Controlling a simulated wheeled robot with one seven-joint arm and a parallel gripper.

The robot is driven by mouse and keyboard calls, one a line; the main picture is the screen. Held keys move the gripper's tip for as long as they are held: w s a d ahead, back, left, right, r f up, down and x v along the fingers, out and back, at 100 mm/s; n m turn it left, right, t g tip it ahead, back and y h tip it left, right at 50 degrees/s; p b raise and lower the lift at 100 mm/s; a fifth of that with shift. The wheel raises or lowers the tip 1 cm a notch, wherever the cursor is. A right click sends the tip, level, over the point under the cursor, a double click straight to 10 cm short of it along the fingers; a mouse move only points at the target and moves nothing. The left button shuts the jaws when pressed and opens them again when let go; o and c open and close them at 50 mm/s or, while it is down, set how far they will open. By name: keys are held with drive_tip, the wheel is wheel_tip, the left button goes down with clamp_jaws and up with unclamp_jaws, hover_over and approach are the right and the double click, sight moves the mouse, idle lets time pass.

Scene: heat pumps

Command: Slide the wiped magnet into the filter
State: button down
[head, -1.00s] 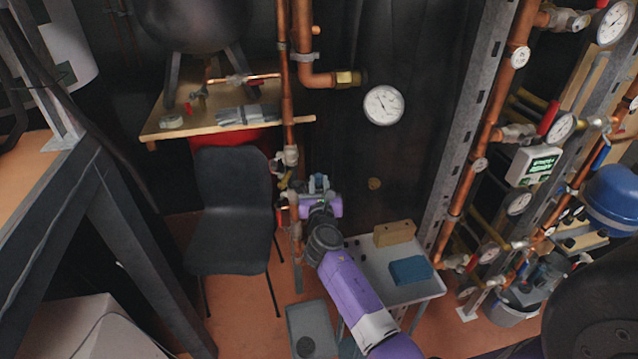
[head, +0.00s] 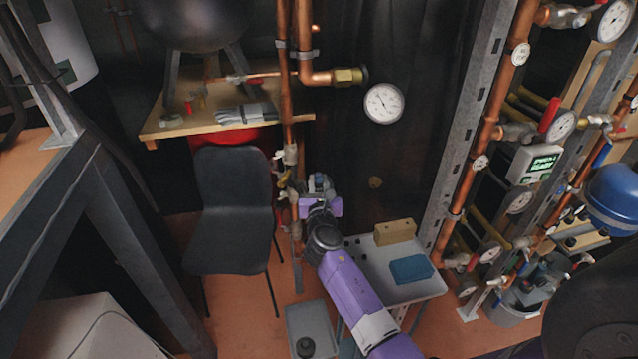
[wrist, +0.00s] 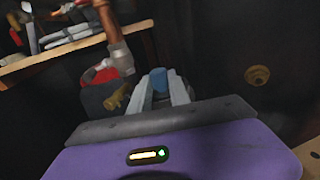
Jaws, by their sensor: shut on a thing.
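My gripper (wrist: 160,95) is shut on a small blue-topped piece (wrist: 158,78), which I take to be the magnet. Only its blue end shows; the grey fingers hide the rest. In the head view my gripper (head: 319,185) is beside the vertical copper pipe, to its right, with a bit of blue between its fingers.
A black chair (head: 232,205) stands left of the pipe, below a wooden shelf (head: 165,128) with gloves (head: 245,113). A grey table (head: 375,265) holds a wooden block (head: 395,231) and a blue cloth or sponge (head: 411,269). A pressure gauge (head: 383,103) hangs above right.

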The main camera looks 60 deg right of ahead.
drive_tip(key=shift+s+a+f, duration=0.1)
drive_tip(key=shift+s+f, duration=0.15)
drive_tip(key=shift+f, duration=0.7)
drive_tip(key=c, duration=1.1)
unclamp_jaws()
drive_tip(key=shift+c, duration=0.2)
drive_tip(key=shift+s, duration=0.1)
wheel_tip(320, 180, up, 19)
drive_tip(key=p, duration=1)
drive_tip(key=shift+w+p, duration=0.3)
drive_tip(key=shift+w, duration=0.05)
drive_tip(key=shift+r, duration=0.1)
